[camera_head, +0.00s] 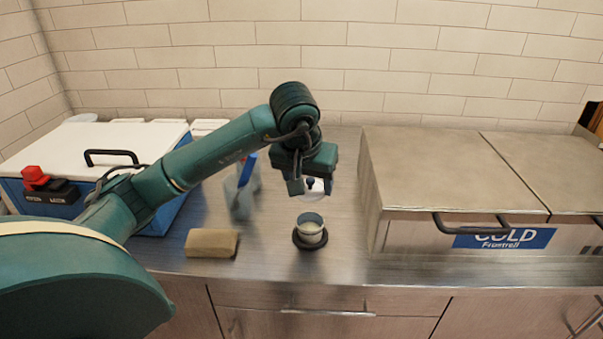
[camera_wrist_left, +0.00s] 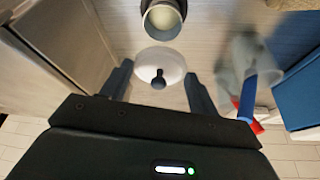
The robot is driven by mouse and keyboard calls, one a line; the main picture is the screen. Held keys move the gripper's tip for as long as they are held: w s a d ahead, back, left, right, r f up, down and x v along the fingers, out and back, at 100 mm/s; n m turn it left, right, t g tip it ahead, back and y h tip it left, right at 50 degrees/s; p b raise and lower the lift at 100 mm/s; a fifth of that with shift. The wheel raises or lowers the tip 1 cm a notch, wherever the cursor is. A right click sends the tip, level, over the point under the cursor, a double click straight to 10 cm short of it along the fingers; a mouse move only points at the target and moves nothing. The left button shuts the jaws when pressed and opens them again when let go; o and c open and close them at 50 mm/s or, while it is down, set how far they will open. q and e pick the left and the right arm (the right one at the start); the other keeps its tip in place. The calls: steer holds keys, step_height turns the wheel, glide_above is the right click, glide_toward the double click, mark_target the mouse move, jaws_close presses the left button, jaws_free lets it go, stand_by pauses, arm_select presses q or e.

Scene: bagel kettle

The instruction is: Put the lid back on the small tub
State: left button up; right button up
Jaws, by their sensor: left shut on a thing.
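The small tub (camera_head: 311,236) is a short grey open cup standing upright on a dark round base on the steel counter. In the left wrist view the open tub (camera_wrist_left: 162,20) shows pale contents. The lid (camera_head: 315,194) is a white disc with a dark knob; it also shows in the left wrist view (camera_wrist_left: 160,62). My left gripper (camera_head: 311,187) is shut on the lid and holds it in the air, above and behind the tub in the head view. The lid is apart from the tub. My right gripper is in neither view.
A tan sponge-like block (camera_head: 212,243) lies left of the tub. A grey-blue container with a blue handle (camera_head: 243,190) stands behind it. A blue cooler box (camera_head: 70,160) is at the left, a large COLD bin (camera_head: 430,175) at the right.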

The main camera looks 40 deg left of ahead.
mark_target(307, 199)
arm_select(q)
steer(key=shift+s+d+m, duration=0.3)
steer(key=shift+s+d, duration=0.1)
steer(key=shift+s, duration=0.15)
steer(key=shift+f+b, duration=0.45)
steer(key=shift+f, duration=0.1)
steer(key=shift+f+b, duration=0.55)
steer(key=shift+f, duration=0.2)
step_height(307, 199, down, 2)
steer(key=shift+f+b, duration=0.25)
steer(key=shift+b, duration=0.7)
steer(key=shift+f+b, duration=0.5)
steer(key=shift+f, duration=0.1)
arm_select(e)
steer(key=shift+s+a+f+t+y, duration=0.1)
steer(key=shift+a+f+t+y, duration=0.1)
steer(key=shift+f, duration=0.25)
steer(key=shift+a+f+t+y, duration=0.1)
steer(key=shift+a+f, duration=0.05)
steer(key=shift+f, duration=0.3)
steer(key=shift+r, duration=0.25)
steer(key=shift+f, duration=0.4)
